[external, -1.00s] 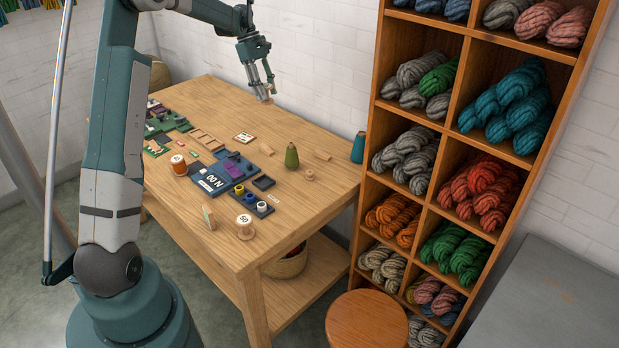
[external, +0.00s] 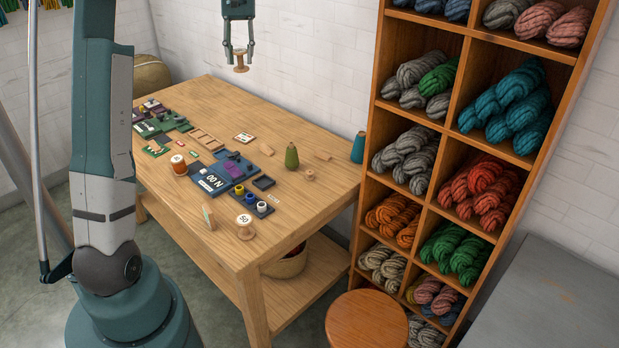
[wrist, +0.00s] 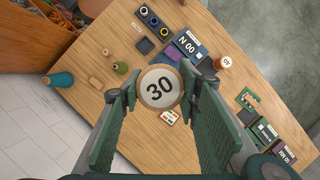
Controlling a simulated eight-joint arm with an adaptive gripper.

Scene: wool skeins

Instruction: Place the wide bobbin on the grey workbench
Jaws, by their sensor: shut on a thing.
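My gripper (external: 239,54) is shut on a wooden bobbin (external: 240,67) and holds it in the air above the far end of the wooden table. In the wrist view the bobbin (wrist: 160,87) sits between the two fingertips, its round pale end marked 30 facing the camera. The grey workbench (external: 550,280) is at the lower right of the external view, beyond the shelf and far from my gripper. The visible part of its top looks bare. A second wooden bobbin (external: 245,228) marked 50 stands near the table's front edge.
The wooden table (external: 300,215) holds a green cone (external: 291,156), a teal cone (external: 358,147), an orange spool (external: 178,165) and several trays. A tall shelf (external: 448,130) of wool skeins stands between table and workbench. A round stool (external: 366,322) is in front of it.

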